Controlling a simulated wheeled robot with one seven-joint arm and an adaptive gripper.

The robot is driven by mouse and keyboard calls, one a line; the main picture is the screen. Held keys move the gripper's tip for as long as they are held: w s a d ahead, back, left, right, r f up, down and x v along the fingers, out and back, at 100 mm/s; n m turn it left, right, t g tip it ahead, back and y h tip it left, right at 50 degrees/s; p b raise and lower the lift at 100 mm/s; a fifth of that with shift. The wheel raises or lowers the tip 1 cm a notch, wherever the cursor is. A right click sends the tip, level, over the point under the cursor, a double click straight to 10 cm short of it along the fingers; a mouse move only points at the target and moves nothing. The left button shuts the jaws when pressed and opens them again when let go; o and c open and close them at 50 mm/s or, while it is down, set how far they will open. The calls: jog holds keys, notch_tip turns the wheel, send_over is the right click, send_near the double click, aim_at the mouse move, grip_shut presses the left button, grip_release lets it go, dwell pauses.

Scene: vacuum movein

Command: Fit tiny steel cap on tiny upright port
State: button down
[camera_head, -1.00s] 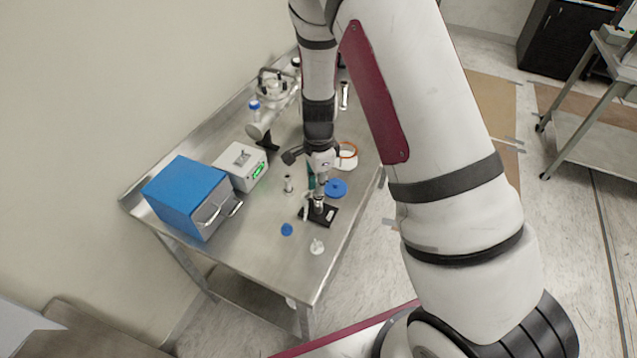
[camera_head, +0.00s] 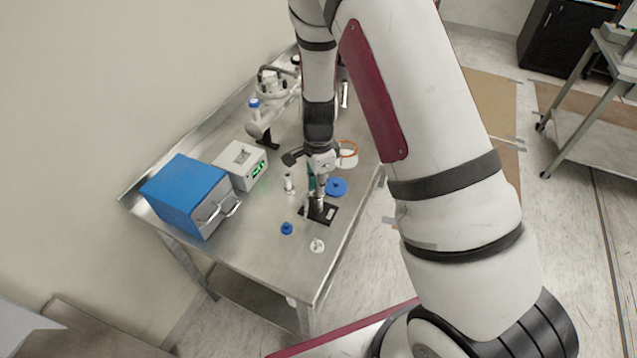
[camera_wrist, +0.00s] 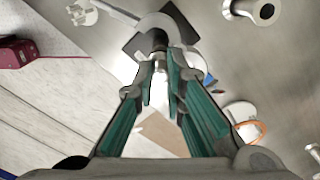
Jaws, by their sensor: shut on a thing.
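My gripper (camera_wrist: 160,72) points down over the table in the wrist view, its green-lined fingers shut on a small steel piece (camera_wrist: 158,88), which looks like the cap. The fingers hide part of it. Just beyond the fingertips, the small upright port (camera_wrist: 160,40) stands on a black base plate (camera_wrist: 137,43), with a pale curved part around it. In the head view my gripper (camera_head: 317,192) is right above the black base plate (camera_head: 329,214). The port is mostly hidden there, and I cannot tell whether cap and port touch.
A steel flanged fitting (camera_head: 289,183) stands left of my gripper. A blue disc (camera_head: 338,187), a small blue knob (camera_head: 287,228) and a white piece (camera_head: 317,245) lie close by. A blue box (camera_head: 185,190) and a white box with green display (camera_head: 240,163) stand further left.

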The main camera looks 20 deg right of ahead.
dwell(0.4)
jog(key=c, duration=1.6)
grip_release()
jog(key=shift+o, duration=0.2)
notch_tip(320, 180, up, 12)
jog(key=shift+f, duration=0.1)
jog(key=s+a+r+n+t+y, duration=0.1)
jog(key=s+r+n, duration=0.4)
jog(key=r, duration=0.4)
jog(key=s+r+n+t, duration=0.2)
jog(key=s+r+n, duration=0.25)
jog(key=r, duration=0.45)
jog(key=s+r+n+t, duration=0.1)
jog(key=s+r+n, duration=0.2)
jog(key=s, duration=0.3)
jog(key=s+d+r+n+t+h, duration=0.1)
jog(key=s+r+n, duration=0.2)
jog(key=s+n, duration=0.2)
jog(key=shift+s+t, duration=0.3)
jog(key=shift+s, duration=0.8)
